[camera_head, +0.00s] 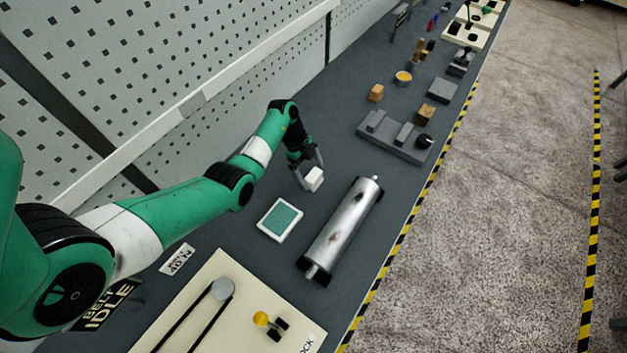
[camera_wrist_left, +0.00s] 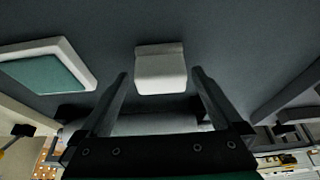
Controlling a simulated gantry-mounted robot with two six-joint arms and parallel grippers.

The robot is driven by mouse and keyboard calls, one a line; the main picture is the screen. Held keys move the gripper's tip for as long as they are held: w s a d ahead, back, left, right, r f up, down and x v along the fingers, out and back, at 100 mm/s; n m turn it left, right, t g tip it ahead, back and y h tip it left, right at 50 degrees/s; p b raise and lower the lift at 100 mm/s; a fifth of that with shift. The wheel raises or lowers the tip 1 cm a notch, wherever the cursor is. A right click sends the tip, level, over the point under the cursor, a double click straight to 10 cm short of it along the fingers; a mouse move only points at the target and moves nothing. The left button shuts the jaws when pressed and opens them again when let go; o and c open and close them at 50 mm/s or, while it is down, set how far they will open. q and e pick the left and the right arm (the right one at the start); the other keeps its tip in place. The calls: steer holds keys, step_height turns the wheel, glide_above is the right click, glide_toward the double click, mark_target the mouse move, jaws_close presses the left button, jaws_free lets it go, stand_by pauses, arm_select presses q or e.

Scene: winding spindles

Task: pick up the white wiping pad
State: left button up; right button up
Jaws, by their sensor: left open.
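The white wiping pad (camera_head: 314,178) is a small white block on the grey bench, beside the fingertips of my left gripper (camera_head: 308,178). In the left wrist view the pad (camera_wrist_left: 161,70) lies ahead, between the lines of the two open fingers (camera_wrist_left: 160,82). The fingers are apart and I see no contact with the pad. In the head view one finger partly overlaps the pad's area, so the exact gap is hard to tell. My right gripper is in neither view.
A metal roller (camera_head: 343,230) lies right of the pad. A white-rimmed tray with a green surface (camera_head: 280,220) is nearer; it also shows in the left wrist view (camera_wrist_left: 50,68). A grey fixture (camera_head: 394,139) stands farther back. The perforated wall (camera_head: 180,60) runs along the left.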

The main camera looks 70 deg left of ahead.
mark_target(312, 179)
arm_select(q)
steer(key=shift+x, duration=0.9)
steer(key=shift+a+r, duration=0.1)
steer(key=c, duration=1.3)
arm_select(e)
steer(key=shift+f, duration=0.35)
arm_select(q)
steer(key=shift+r, duration=0.1)
steer(key=shift+r+p, duration=0.4)
steer(key=shift+r, duration=0.2)
steer(key=r+p, duration=0.1)
steer(key=d+r+p, duration=0.1)
steer(key=r, duration=0.1)
steer(key=s+r+p, duration=0.1)
steer(key=p, duration=0.1)
steer(key=shift+d+r, duration=0.2)
steer(key=shift+r, duration=0.2)
steer(key=s+d+r+p, duration=0.6)
steer(key=d+p, duration=0.1)
steer(key=d, duration=0.3)
steer(key=shift+s+r, duration=0.35)
steer(key=shift+r, duration=0.05)
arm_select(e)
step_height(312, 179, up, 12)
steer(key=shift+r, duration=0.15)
